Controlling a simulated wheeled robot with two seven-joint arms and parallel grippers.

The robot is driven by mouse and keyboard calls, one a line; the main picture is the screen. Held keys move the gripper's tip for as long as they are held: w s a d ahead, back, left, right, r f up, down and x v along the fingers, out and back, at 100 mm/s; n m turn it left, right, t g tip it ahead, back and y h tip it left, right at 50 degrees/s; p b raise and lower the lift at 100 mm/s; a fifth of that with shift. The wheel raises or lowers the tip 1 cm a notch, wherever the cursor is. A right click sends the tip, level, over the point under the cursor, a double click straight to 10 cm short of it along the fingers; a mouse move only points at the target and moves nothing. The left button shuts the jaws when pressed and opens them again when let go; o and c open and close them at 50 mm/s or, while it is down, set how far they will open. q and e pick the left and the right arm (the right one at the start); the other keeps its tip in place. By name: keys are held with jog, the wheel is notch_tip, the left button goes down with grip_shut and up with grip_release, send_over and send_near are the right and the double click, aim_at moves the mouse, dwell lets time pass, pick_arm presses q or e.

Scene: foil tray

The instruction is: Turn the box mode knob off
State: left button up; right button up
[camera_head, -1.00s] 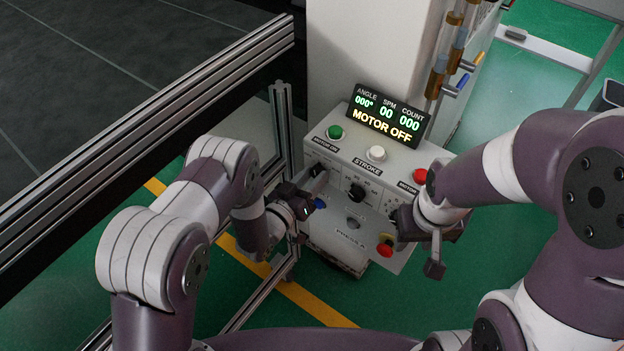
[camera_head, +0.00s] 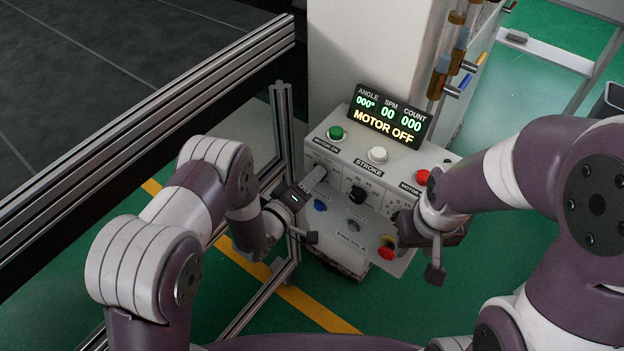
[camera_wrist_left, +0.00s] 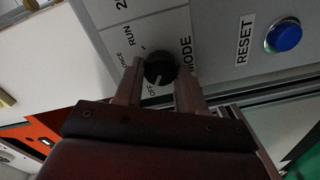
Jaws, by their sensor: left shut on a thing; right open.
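The black mode knob (camera_wrist_left: 160,68) shows in the left wrist view between my left gripper's two fingers, with the OFF, RUN and MODE labels around it. A pale mark on its lower part seems to face the OFF label. My left gripper (camera_wrist_left: 159,92) is shut on the knob. In the head view my left gripper (camera_head: 310,200) is at the left of the control box (camera_head: 345,150) front and hides the knob. My right gripper (camera_head: 418,243) is open near the box's lower right, beside a red button (camera_head: 386,252).
The display (camera_head: 389,118) reads MOTOR OFF. The box also has a green button (camera_head: 336,132), a white button (camera_head: 377,154) and another black knob (camera_head: 357,194). A blue RESET button (camera_wrist_left: 284,36) lies close to the mode knob. A metal frame post (camera_head: 281,140) stands left of the box.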

pick_arm(q)
jog(key=shift+n, duration=0.5)
jog(key=o, duration=1.1)
jog(key=shift+c, duration=0.2)
jog(key=shift+a, duration=0.1)
jog(key=b+v, duration=0.1)
jog(key=v, duration=1.1)
jog(key=shift+s+b, duration=0.3)
jog(key=shift+s, duration=0.05)
jog(key=shift+a+f, duration=0.1)
